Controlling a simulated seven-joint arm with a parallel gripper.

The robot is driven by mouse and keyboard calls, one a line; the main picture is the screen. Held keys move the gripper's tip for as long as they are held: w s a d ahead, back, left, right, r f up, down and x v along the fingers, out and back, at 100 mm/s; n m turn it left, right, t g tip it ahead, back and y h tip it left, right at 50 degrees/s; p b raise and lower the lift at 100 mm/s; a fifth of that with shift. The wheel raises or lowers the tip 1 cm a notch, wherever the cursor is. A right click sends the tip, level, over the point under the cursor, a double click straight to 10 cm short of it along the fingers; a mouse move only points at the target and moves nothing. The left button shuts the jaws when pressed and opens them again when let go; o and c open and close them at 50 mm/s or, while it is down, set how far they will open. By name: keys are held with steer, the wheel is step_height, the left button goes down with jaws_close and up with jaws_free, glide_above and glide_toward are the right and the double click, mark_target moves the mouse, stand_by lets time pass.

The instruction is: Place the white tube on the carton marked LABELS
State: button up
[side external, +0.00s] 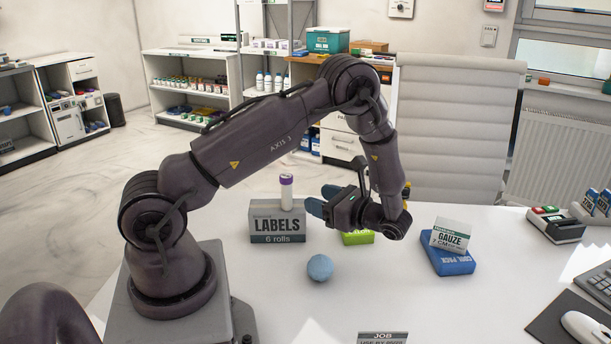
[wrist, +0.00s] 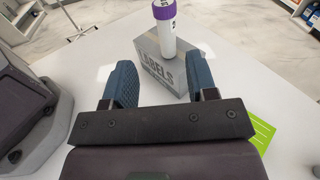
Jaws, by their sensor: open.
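The white tube (side external: 287,196) with a purple cap stands upright on top of the grey carton marked LABELS (side external: 278,228). In the wrist view the tube (wrist: 167,40) is beyond my fingertips, and the carton (wrist: 150,50) is under it. My gripper (side external: 322,199) is open and level, just right of the tube in the side view, with its blue fingers pointing toward the carton. In the wrist view my gripper (wrist: 162,78) shows its two fingers wide apart with nothing held between them. The tube appears clear of both fingers.
A green box (side external: 357,238) lies on the desk below my gripper. A blue ball (side external: 320,267) is in front of the carton. A GAUZE box (side external: 451,236) rests on a blue cool pack (side external: 447,260) to the right. The front middle of the white desk is mostly clear.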

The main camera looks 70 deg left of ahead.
steer(key=s+d+r+n+t+h, duration=0.5)
steer(key=d+r+t+h, duration=0.2)
steer(key=d+r, duration=0.2)
steer(key=s+d+r+n+t+h, duration=0.4)
steer(key=d+r+t, duration=0.4)
steer(key=d+r, duration=0.2)
step_height(320, 180, up, 2)
steer(key=n+h, duration=0.1)
steer(key=h, duration=0.1)
steer(key=shift+s+t+h, duration=0.3)
steer(key=shift+s+h, duration=0.1)
